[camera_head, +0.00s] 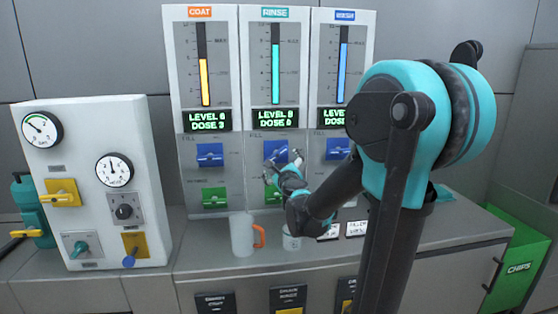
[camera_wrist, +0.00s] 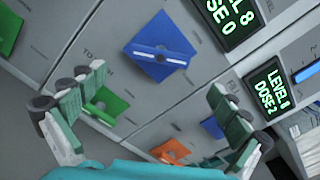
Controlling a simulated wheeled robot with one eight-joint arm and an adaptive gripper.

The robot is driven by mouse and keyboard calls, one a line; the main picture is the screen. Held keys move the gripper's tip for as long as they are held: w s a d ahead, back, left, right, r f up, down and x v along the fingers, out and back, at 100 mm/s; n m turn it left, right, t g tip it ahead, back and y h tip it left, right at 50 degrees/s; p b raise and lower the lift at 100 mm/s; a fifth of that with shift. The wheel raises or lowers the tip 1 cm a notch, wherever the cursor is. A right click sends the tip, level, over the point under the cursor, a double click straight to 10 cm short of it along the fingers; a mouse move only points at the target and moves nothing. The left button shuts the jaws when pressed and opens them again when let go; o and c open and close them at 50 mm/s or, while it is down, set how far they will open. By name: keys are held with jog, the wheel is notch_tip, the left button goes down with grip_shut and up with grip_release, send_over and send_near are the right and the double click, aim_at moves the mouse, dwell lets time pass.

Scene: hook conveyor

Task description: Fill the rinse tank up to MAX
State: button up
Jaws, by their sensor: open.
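The rinse panel (camera_head: 255,130) is the middle of three. Its teal level bar (camera_head: 275,73) has its top close to the MAX mark. Its green display (camera_head: 275,120) reads LEVEL 8, DOSE 0, also partly seen in the wrist view (camera_wrist: 228,22). Its blue FILL knob (camera_head: 275,150) is partly behind my gripper, but clear in the wrist view (camera_wrist: 160,50). My gripper (camera_head: 282,166) is open and empty, in front of the rinse knobs, fingers spread in the wrist view (camera_wrist: 156,84).
The coat panel (camera_head: 180,130) stands left, reading LEVEL 6, DOSE 3. The right panel (camera_head: 362,85) has a blue bar. A white gauge box (camera_head: 95,185) is far left; a green bin (camera_head: 520,260) is right.

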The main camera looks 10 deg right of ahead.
jog(key=shift+s, duration=1.35)
dwell(1.2)
